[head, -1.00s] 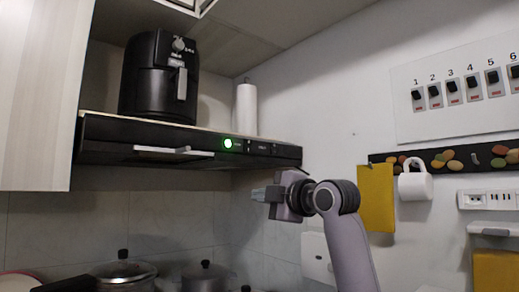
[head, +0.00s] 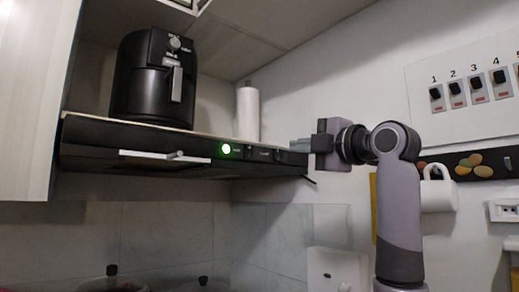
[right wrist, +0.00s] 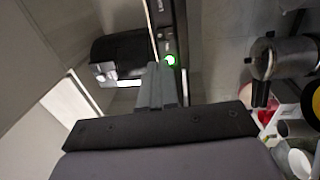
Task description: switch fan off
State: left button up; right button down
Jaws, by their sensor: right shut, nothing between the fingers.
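The fan is a black range hood (head: 100,150) under the shelf, with a front panel that carries a glowing green round light (head: 226,149). The light also shows in the right wrist view (right wrist: 170,59), just beyond and right of my fingertips. My right gripper (head: 297,146) is shut and empty. In the head view it is at the hood's right end, level with the panel and right of the green light. In the right wrist view its closed fingers (right wrist: 154,75) point toward the panel; whether they touch it I cannot tell. My left gripper is in neither view.
A black air fryer (head: 153,85) and a white paper roll (head: 248,113) stand above the hood. Covered pots (head: 112,284) are below. The right wall holds numbered switches (head: 478,88) and a hanging white mug (head: 438,190).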

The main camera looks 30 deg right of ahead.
aim_at(252, 148)
jog(key=w+p, duration=0.1)
jog(key=w, duration=0.3)
jog(key=w+r+p, duration=0.1)
jog(key=w+p, duration=0.1)
jog(key=w, duration=0.2)
jog(key=w+a+p, duration=0.1)
jog(key=w+p, duration=0.1)
jog(key=w, duration=0.2)
jog(key=shift+w+r, duration=0.35)
jog(key=shift+r, duration=0.05)
jog(key=shift+w+p, duration=0.35)
jog(key=shift+w, duration=0.3)
